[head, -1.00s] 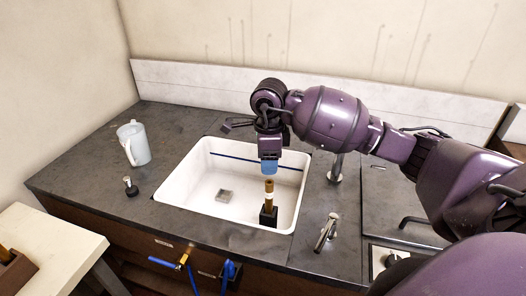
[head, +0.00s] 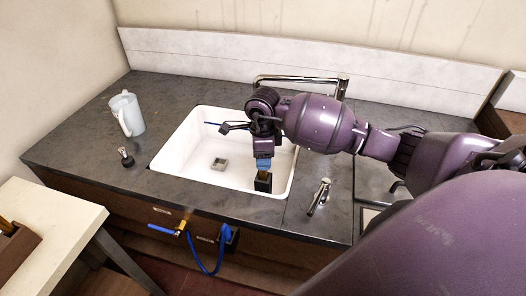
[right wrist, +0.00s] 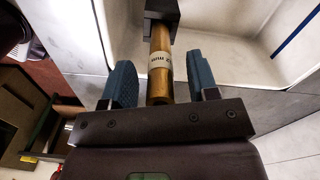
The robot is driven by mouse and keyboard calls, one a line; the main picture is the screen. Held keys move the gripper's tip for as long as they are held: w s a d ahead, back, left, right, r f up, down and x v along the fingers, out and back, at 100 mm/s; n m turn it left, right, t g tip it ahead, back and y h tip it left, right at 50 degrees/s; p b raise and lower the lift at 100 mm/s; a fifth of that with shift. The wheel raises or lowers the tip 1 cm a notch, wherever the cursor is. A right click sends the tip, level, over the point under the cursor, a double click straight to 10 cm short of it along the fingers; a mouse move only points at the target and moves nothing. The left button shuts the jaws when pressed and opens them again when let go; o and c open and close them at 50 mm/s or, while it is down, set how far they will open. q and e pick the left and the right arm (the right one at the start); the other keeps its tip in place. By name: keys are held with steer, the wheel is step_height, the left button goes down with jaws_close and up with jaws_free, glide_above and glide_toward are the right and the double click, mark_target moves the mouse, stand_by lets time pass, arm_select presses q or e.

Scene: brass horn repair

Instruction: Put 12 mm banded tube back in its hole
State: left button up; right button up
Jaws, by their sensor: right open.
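The banded tube (right wrist: 159,72) is a brass tube with a white band; the part of its print I can read ends in "mm". Its far end sits in a black block (right wrist: 162,12), which stands in the white sink in the head view (head: 263,182). My right gripper (head: 263,164) is just above this block and hides most of the tube there. In the right wrist view its blue fingers (right wrist: 163,88) are open, one on each side of the tube, with a gap on both sides. My left gripper is not in view.
The sink (head: 170,157) has a faucet (head: 300,79) behind it and a small tap (head: 319,196) to its right. A white pitcher (head: 128,113) and a black-based knob (head: 126,157) stand left. A brown rack (head: 14,252) sits on a pale table (head: 60,225).

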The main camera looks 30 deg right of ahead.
jaws_close()
arm_select(q)
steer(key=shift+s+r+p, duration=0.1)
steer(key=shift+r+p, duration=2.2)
steer(key=shift+p, duration=0.05)
arm_select(e)
step_height(320, 180, up, 10)
